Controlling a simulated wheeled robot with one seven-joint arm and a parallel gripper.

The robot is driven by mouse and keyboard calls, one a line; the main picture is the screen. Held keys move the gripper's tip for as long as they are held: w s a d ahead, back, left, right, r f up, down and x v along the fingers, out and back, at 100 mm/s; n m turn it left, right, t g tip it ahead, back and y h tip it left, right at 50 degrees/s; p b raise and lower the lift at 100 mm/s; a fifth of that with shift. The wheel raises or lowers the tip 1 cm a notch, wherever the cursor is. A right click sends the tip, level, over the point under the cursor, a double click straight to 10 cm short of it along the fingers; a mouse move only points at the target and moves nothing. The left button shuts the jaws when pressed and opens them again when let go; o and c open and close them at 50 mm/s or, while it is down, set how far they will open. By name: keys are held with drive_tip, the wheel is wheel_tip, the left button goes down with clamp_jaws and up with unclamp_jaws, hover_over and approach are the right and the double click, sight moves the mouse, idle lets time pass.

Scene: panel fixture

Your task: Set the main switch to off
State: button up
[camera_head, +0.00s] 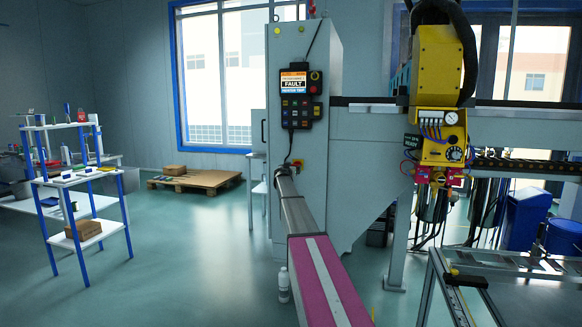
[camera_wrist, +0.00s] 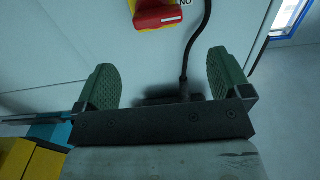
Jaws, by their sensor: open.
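The main switch has a red handle (camera_wrist: 158,17) on a yellow plate (camera_wrist: 149,3), at the top edge of the wrist view and partly cut off. The handle lies roughly crosswise in that view, and black lettering that reads upside down stands by its right end.
A black cable (camera_wrist: 187,60) hangs against the cabinet front between the pads. It leads to a control panel (camera_head: 298,97) with a fault screen in the head view. A yellow machine head (camera_head: 440,75) is to the right. Open floor lies left of the cabinet.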

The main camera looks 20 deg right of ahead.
drive_tip(key=x, duration=1)
drive_tip(key=shift+w+d+f, duration=0.1)
drive_tip(key=shift+d, duration=0.1)
drive_tip(key=shift+c, duration=0.4)
drive_tip(key=c, duration=0.9)
